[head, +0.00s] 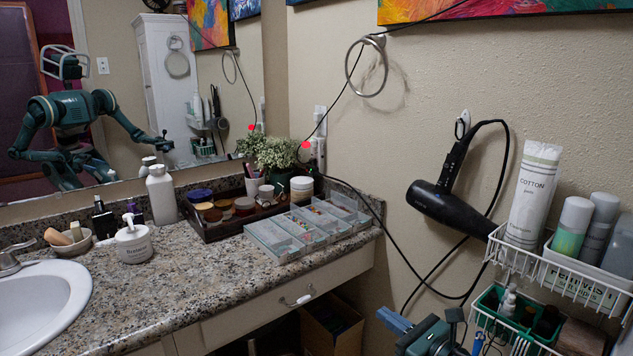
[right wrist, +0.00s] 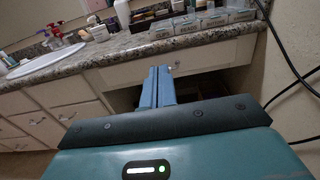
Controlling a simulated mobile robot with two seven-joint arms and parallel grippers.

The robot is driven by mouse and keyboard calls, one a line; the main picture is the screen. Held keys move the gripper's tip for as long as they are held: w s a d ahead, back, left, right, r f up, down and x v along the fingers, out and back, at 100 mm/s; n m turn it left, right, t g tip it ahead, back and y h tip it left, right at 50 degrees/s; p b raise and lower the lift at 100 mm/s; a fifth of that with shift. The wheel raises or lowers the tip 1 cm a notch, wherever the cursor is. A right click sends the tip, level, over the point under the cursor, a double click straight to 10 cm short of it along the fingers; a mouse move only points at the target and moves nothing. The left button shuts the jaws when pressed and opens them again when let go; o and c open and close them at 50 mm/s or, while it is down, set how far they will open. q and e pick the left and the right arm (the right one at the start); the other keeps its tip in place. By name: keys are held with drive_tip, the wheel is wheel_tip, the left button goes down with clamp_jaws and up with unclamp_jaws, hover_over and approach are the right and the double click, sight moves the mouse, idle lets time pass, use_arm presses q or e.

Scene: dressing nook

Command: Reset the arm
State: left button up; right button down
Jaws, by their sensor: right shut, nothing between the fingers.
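My right gripper (head: 394,320) is at the lower right of the head view, in front of the wall and to the right of the counter. Its blue fingers are together with nothing between them. In the right wrist view its fingers (right wrist: 158,86) point toward the counter front, apart from it.
The granite counter (head: 190,280) holds clear trays (head: 297,232), a white jar (head: 133,243) and a sink (head: 40,300). A black hair dryer (head: 450,205) hangs on the wall, its cord looping down near my right gripper. A white wire rack (head: 560,275) is close on the right.

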use_arm(q)
drive_tip(key=r+g+p, duration=0.1)
drive_tip(key=p, duration=0.4)
drive_tip(key=r+g+p, duration=0.1)
drive_tip(key=p, duration=0.5)
drive_tip(key=r+g+p, duration=0.1)
drive_tip(key=r+p, duration=0.1)
drive_tip(key=p, duration=0.3)
drive_tip(key=shift+d+m+y+p, duration=0.25)
drive_tip(key=shift+m+y+p, duration=0.1)
drive_tip(key=shift+m+y, duration=0.05)
use_arm(e)
drive_tip(key=s+n+g+h, duration=0.3)
drive_tip(key=s+n+h, duration=0.4)
drive_tip(key=s+n, duration=2.1)
drive_tip(key=n, duration=0.3)
drive_tip(key=shift+s+n+h, duration=0.3)
drive_tip(key=shift+s+h, duration=0.1)
